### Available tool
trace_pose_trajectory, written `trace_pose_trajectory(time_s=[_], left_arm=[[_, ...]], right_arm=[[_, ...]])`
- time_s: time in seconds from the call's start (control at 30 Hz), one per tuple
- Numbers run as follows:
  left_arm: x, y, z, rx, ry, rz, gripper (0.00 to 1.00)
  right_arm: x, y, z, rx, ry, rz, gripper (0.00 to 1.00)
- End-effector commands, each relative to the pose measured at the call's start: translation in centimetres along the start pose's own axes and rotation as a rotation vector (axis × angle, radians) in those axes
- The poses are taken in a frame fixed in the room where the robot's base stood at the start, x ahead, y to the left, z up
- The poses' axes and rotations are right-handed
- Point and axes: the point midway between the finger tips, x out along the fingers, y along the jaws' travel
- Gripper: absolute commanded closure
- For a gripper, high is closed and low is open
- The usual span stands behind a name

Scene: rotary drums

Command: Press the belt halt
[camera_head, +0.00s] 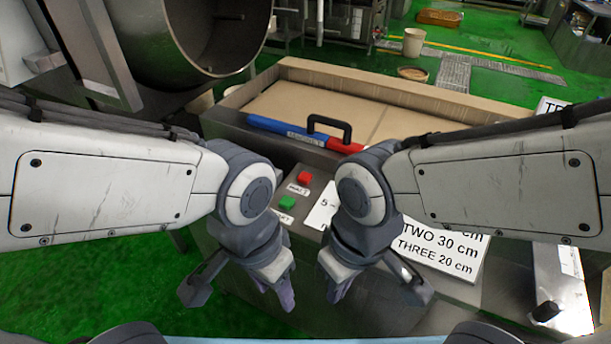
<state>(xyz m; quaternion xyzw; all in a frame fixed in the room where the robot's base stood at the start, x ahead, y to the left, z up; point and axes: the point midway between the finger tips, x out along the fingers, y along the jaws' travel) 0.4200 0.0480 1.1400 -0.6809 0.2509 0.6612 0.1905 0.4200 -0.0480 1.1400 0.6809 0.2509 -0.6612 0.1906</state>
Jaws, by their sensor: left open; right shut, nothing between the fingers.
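The red halt button (304,177) sits on the grey panel in the head view, with a white label below it that reads HALT. A green button (287,202) with a partly hidden label is just below and left of it. My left gripper (281,289) is open, with its purple fingertips pointing down, lower in the picture than both buttons and apart from them. My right gripper (341,287) is shut and empty, to the right of the left one and lower in the picture than the red button. Neither gripper touches a button.
A cardboard-coloured tray (400,90) lies behind the panel. A blue and red bar with a black handle (332,125) runs along its near edge. A white sign (445,250) with centimetre figures is partly behind my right arm. A large grey drum (205,40) stands at the upper left.

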Motion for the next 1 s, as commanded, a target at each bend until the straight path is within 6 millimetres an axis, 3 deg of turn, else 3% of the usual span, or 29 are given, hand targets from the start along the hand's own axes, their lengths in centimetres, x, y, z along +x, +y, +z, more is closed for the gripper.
trace_pose_trajectory(time_s=[0.03, 0.1, 0.13, 1.0], left_arm=[[0.0, 0.0, 0.0, 0.0, 0.0, 0.0, 0.65], [0.0, 0.0, 0.0, 0.0, 0.0, 0.0, 0.92], [0.0, 0.0, 0.0, 0.0, 0.0, 0.0, 1.0], [0.0, 0.0, 0.0, 0.0, 0.0, 0.0, 1.0]], right_arm=[[0.0, 0.0, 0.0, 0.0, 0.0, 0.0, 1.0], [0.0, 0.0, 0.0, 0.0, 0.0, 0.0, 1.0], [0.0, 0.0, 0.0, 0.0, 0.0, 0.0, 1.0], [0.0, 0.0, 0.0, 0.0, 0.0, 0.0, 1.0]])
